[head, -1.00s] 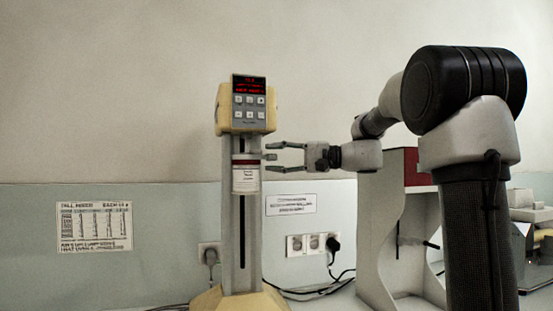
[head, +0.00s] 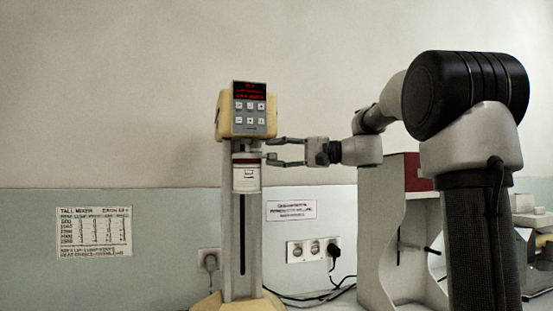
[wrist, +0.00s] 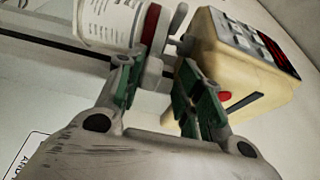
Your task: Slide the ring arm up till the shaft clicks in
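The tall mixer has a cream head (head: 246,122) with a red display and buttons above a grey column (head: 227,240) with a dark vertical slot. A white container with a dark red band (head: 246,180) sits close beneath the head. The ring arm around it is hard to make out in the head view. My gripper (head: 270,151) is to the container's right, fingers pointing left, one above the other. In the wrist view, a grey knob (wrist: 151,74) beside the container lies between my green-padded fingers (wrist: 160,92). The knob is close to the lower finger, with a gap to the upper one. The shaft end is hidden.
A wall sheet (head: 94,232) hangs left of the mixer. A small notice (head: 291,210) and sockets (head: 313,249) with a plug and black cables are to its right. A pale stand with a red part (head: 418,172) is behind my arm.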

